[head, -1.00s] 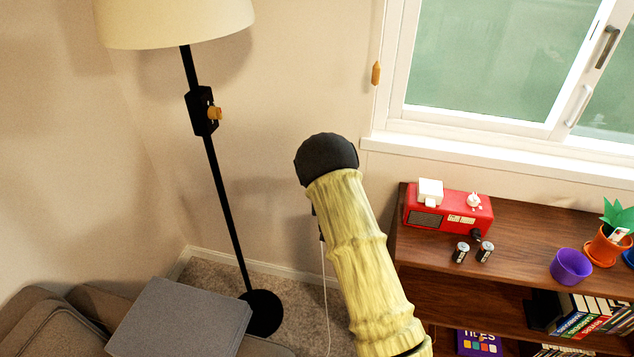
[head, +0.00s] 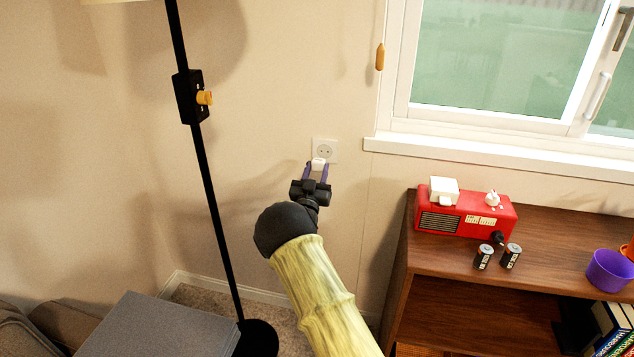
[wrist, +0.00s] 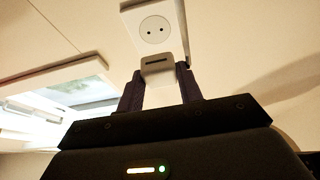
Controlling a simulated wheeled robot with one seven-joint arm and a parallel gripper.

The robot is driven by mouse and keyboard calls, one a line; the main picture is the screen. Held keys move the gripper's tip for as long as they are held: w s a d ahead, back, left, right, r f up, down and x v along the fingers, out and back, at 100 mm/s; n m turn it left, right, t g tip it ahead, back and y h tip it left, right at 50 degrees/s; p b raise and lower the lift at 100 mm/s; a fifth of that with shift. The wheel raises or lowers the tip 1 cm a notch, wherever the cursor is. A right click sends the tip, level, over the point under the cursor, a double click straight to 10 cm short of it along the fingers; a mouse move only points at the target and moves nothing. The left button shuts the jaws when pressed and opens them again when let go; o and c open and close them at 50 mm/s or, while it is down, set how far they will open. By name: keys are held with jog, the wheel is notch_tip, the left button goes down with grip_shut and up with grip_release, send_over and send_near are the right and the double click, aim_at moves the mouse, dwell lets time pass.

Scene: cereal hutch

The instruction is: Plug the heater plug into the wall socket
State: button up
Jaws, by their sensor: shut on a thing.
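The white wall socket (head: 325,150) is on the wall between the floor lamp and the window. In the wrist view the socket (wrist: 155,27) shows its round face with two holes uncovered. My gripper (head: 318,172) is shut on the white heater plug (head: 318,163), held between its two purple fingers. In the wrist view the plug (wrist: 157,72) sits just below the socket face in the picture. Its prongs are hidden, and I cannot tell how wide the gap to the wall is.
A black floor lamp (head: 203,165) stands to the left, with a grey box (head: 150,325) near its base. To the right is a wooden shelf (head: 545,240) with a red radio (head: 465,215) and batteries on top. The window sill (head: 470,152) juts out above it.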

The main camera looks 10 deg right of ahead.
aim_at(321, 160)
jog(key=shift+r, duration=0.1)
dwell(0.3)
jog(key=shift+w+d, duration=0.35)
jog(key=shift+w, duration=0.4)
jog(key=shift+w+d, duration=0.3)
jog(key=shift+w, duration=0.5)
jog(key=shift+w+d, duration=0.35)
jog(key=shift+w, duration=0.4)
jog(key=shift+b, duration=0.4)
jog(key=shift+w+d+b, duration=0.2)
jog(key=shift+w+b, duration=0.3)
jog(key=shift+b, duration=0.05)
jog(key=shift+b, duration=0.6)
dwell(1.1)
jog(key=shift+w+d, duration=0.15)
jog(key=shift+w, duration=0.2)
dwell(0.6)
jog(key=o, duration=1)
